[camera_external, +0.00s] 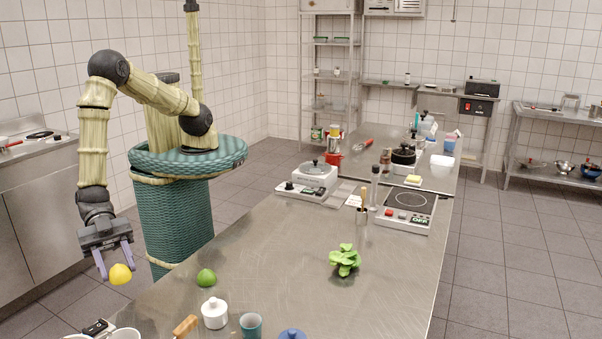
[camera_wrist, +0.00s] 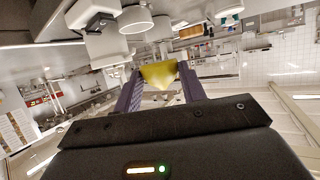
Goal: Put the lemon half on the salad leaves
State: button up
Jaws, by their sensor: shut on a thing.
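The yellow lemon half (camera_external: 120,274) is held between the fingertips of my gripper (camera_external: 116,269), which points down beside the left edge of the metal table. In the wrist view the lemon half (camera_wrist: 159,74) sits between the two purple fingers of my gripper (camera_wrist: 163,82), its cut face not clearly visible. The green salad leaves (camera_external: 345,260) lie in a small bunch on the tabletop, well to the right of my gripper. I cannot make them out in the wrist view.
A green lime-like fruit (camera_external: 206,277) lies on the metal table (camera_external: 280,255) between my gripper and the leaves. A white lidded pot (camera_external: 215,313), a teal cup (camera_external: 251,325) and a blue lid (camera_external: 292,335) stand at the front. The table around the leaves is clear.

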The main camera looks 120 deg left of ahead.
jog(key=w+a+r+n+y+b, duration=0.1)
jog(key=w+a, duration=0.2)
jog(key=w, duration=0.3)
jog(key=w+a+n+y, duration=0.1)
jog(key=w+a+y, duration=0.15)
jog(key=w, duration=0.35)
notch_tip(320, 180, up, 4)
jog(key=n+y+b, duration=0.3)
jog(key=n+y, duration=0.4)
send_over(337, 250)
jog(key=shift+r+t, duration=0.2)
jog(key=shift+t, duration=0.1)
jog(key=shift+f, duration=3.1)
jog(key=shift+f+p, duration=0.5)
jog(key=shift+f, duration=1.4)
